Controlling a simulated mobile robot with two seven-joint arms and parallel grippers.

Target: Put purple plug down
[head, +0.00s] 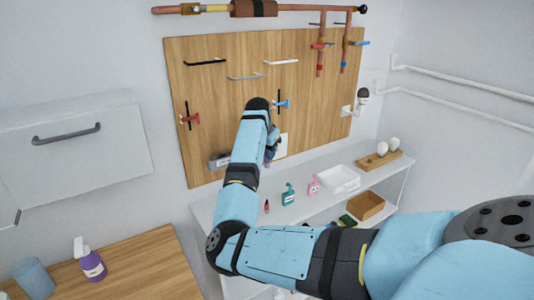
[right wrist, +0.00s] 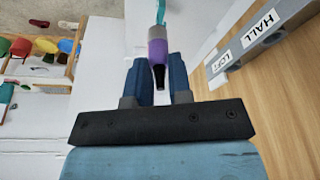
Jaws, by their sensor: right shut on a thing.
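The purple plug (right wrist: 158,50) has a purple middle, a grey end and a dark tip. In the right wrist view it sits between the two blue fingers of my right gripper (right wrist: 160,78), which is shut on it. In the head view my right gripper (head: 271,148) is mostly hidden behind my arm, in front of the wooden board's lower edge and above the white shelf. A grey strip (right wrist: 240,55) with labels, one reading HALL, lies to the right of the plug in the wrist view; part of the labelled strip shows in the head view (head: 218,162). My left gripper is out of view.
The white shelf unit (head: 377,178) carries a teal bottle (head: 288,195), a pink bottle (head: 313,186), a white tray (head: 340,179) and a wooden tray (head: 380,160). The wooden board (head: 225,105) holds several handles and valves. A purple bottle (head: 91,262) stands on a wooden table (head: 145,270).

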